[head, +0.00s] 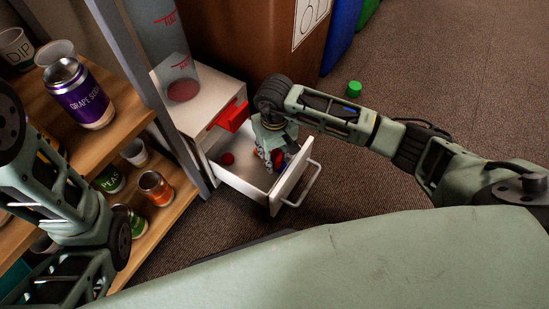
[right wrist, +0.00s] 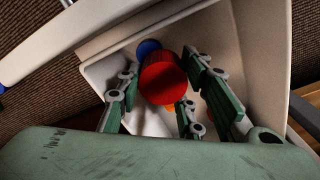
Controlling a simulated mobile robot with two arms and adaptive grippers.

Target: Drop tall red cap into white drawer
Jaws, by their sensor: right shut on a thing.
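The white drawer (head: 296,183) stands open below a white cabinet top. My right gripper (head: 275,159) reaches down inside it, near the front panel. In the right wrist view the right gripper (right wrist: 162,78) is shut on a red cap (right wrist: 163,82), which sits between its fingers, with the drawer wall (right wrist: 205,35) around it. How far the cap is above the drawer floor cannot be told. A small red round piece (head: 228,158) lies farther back in the drawer. A blue piece (right wrist: 148,48) shows beyond the held cap. My left arm is at the left; its gripper is out of view.
A red part (head: 232,117) juts out above the drawer. A clear cylinder (head: 177,60) stands on the cabinet. Shelves at left hold cans, including a purple one (head: 80,98). A green cap (head: 354,89) lies on the carpet, with free floor to its right.

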